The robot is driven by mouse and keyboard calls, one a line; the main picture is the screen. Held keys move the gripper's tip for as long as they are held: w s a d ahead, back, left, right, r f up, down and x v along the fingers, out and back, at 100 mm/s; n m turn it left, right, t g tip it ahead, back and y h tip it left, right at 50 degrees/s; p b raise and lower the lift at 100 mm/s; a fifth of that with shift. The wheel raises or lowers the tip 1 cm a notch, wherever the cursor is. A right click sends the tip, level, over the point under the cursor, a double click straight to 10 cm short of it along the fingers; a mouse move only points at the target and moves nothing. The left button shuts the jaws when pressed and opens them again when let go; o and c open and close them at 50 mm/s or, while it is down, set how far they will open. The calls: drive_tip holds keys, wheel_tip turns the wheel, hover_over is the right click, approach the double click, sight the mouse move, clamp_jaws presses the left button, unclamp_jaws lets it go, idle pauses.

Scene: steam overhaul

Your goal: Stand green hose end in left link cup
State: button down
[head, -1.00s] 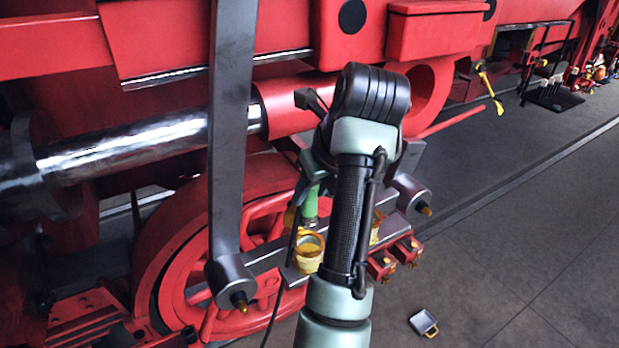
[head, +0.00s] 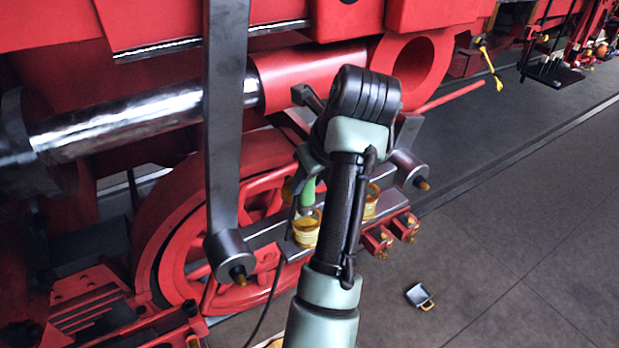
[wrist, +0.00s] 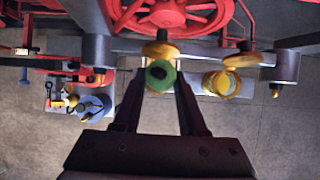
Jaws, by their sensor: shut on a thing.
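My gripper (wrist: 160,98) is shut on the green hose end (wrist: 161,75), which shows between the fingertips in the wrist view. In the head view the green hose end (head: 307,192) hangs roughly upright over the left yellow link cup (head: 306,234). Its lower tip overlaps the cup's mouth; whether it is inside or just above the rim, I cannot tell. In the wrist view the hose end and gripper hide that cup. The right link cup (head: 371,203) stands behind my arm and shows open in the wrist view (wrist: 222,84).
A steel rod (head: 223,130) hangs left of my arm, ending in a round boss (head: 230,258). The red wheel (head: 170,250) is behind. Red blocks (head: 390,232) sit right of the cups.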

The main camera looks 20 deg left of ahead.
sight(310, 202)
drive_tip(key=shift+f, duration=0.25)
drive_tip(key=shift+f+b, duration=0.7)
drive_tip(key=shift+f, duration=1.4)
drive_tip(key=shift+f, duration=0.25)
drive_tip(key=shift+c, duration=1.9)
unclamp_jaws()
drive_tip(key=shift+s, duration=0.1)
